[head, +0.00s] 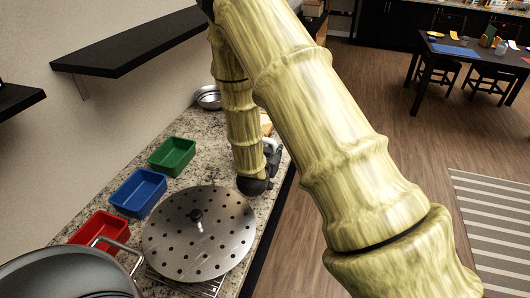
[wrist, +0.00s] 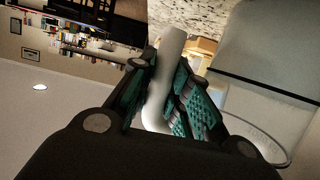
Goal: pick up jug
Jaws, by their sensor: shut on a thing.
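The jug (wrist: 160,85) shows in the wrist view as a pale, smooth handle-like bar running between my fingers. A pale, see-through body with a curved rim at the right of that view appears to belong to it. My gripper (wrist: 164,72) is shut on the pale bar, with its teal ribbed pads on both sides. In the head view my gripper (head: 272,158) is low at the right edge of the counter, partly behind my arm. The jug cannot be made out clearly there.
The speckled counter (head: 188,127) holds green (head: 173,156), blue (head: 138,191) and red (head: 98,228) bins, a metal bowl (head: 208,97), a perforated lid (head: 200,232) and a large pot (head: 70,275). A black shelf (head: 130,47) hangs above. Open floor lies right.

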